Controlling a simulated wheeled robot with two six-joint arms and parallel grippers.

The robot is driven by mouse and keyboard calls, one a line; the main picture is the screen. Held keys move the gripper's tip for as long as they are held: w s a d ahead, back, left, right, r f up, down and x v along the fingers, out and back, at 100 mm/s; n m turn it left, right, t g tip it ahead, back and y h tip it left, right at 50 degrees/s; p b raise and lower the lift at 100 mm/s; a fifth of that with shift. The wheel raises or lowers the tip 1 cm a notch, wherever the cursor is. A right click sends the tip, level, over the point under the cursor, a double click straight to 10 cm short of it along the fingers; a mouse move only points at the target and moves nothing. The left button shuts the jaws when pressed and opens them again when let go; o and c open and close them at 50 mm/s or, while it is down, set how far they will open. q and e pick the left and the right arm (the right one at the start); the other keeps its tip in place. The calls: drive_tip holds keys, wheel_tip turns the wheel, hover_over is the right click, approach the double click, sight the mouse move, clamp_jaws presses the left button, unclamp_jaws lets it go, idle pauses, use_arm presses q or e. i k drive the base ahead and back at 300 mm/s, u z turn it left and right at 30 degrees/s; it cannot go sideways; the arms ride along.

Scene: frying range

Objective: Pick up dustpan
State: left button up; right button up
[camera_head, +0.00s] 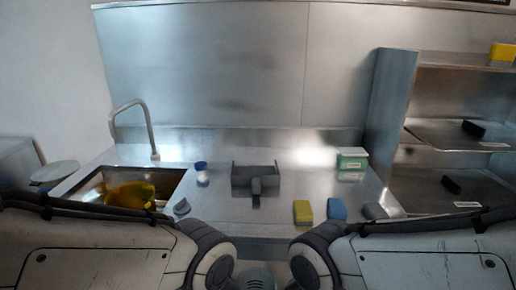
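The dustpan (255,178) is dark grey and lies on the steel counter in the middle of the view. Its open pan faces the back wall and its short handle points towards me. Nothing touches it. My two arms fill the lower left and lower right corners, but I cannot make out either gripper's fingers.
A sink (93,184) with a yellow object (128,195) is at left, under a tall faucet (149,128). A blue-capped jar (202,173) stands left of the dustpan. Yellow (302,212) and blue sponges (337,209) and a green-white box (352,158) are right. Shelves (392,125) stand far right.

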sight(256, 177)
drive_tip(key=z, duration=0.45)
drive_tip(key=i, duration=1.35)
drive_tip(key=u, duration=0.75)
